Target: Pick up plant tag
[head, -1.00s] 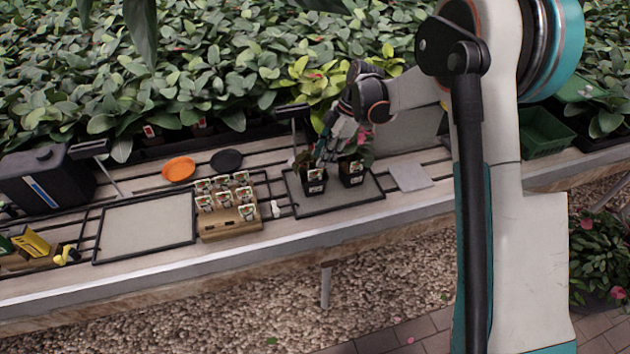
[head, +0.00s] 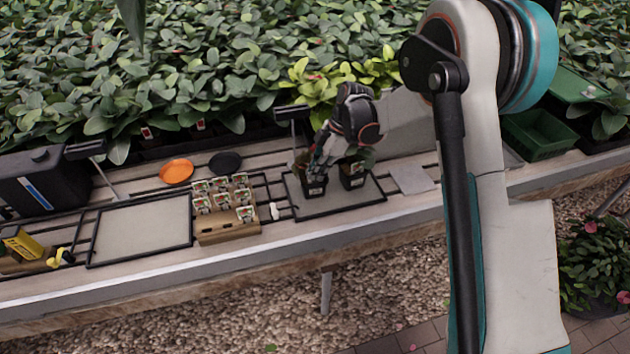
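Several white plant tags with small plant pictures (head: 223,198) stand in rows in a tan wooden holder (head: 228,230) near the middle of the bench. My gripper (head: 318,165) is to the right of the holder, pointing down over the left of two small black pots (head: 314,186). The pots stand on a grey, black-rimmed tray (head: 345,205), and the right pot (head: 352,174) has a leafy plant. My fingers overlap the left pot's plant in this view. Whether they are open, shut or holding something is too small to tell.
An empty framed tray (head: 140,230) lies left of the holder. An orange saucer (head: 177,171) and a black saucer (head: 225,162) lie behind it. A black canister (head: 40,180) stands at far left. A grey square (head: 412,179) lies right of the pots. Dense plants fill the back.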

